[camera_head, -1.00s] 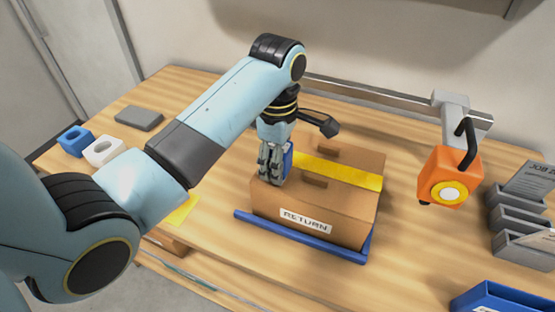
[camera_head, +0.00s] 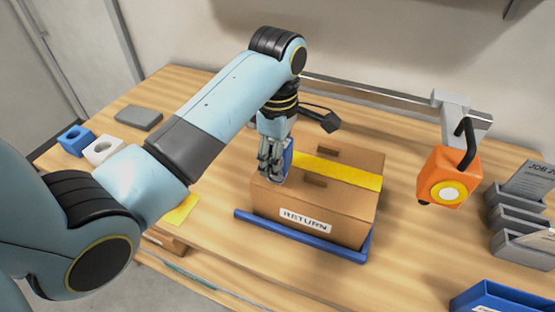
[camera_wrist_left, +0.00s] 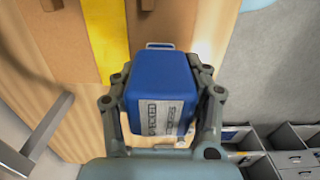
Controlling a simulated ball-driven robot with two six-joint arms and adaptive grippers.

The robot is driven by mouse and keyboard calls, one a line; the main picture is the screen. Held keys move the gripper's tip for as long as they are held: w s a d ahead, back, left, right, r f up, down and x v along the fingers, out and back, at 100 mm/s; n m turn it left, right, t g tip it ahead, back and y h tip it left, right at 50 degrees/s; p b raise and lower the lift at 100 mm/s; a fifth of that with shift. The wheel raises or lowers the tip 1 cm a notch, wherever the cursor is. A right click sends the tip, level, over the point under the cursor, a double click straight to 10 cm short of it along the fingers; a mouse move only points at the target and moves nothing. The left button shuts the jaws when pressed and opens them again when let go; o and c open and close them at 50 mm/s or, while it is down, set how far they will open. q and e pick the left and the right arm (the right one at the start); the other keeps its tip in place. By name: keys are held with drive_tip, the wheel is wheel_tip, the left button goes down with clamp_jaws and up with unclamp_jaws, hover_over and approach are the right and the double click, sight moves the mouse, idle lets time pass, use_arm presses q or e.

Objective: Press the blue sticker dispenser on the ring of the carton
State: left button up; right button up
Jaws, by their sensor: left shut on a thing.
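My left gripper (camera_head: 271,168) is shut on the blue sticker dispenser (camera_head: 287,160), over the left part of the carton's top. In the left wrist view the dispenser (camera_wrist_left: 160,82) sits between both fingers, with a pale printed label on its near side. The brown carton (camera_head: 268,203) is closed, with a yellow band across its top and a RETURN label on its front. No ring can be made out on it; the gripper and dispenser cover part of the top. I cannot tell whether the dispenser touches the carton. My right gripper is not in view.
The carton stands in a blue-edged frame (camera_head: 300,237). An orange device (camera_head: 433,176) with a black handle is to its right, near grey trays (camera_head: 510,222) and a blue bin (camera_head: 505,300). Blue (camera_head: 75,140) and white (camera_head: 103,151) holders and a grey slab (camera_head: 139,118) stand left.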

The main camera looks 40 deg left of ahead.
use_arm(q)
drive_tip(key=shift+r, duration=2.95)
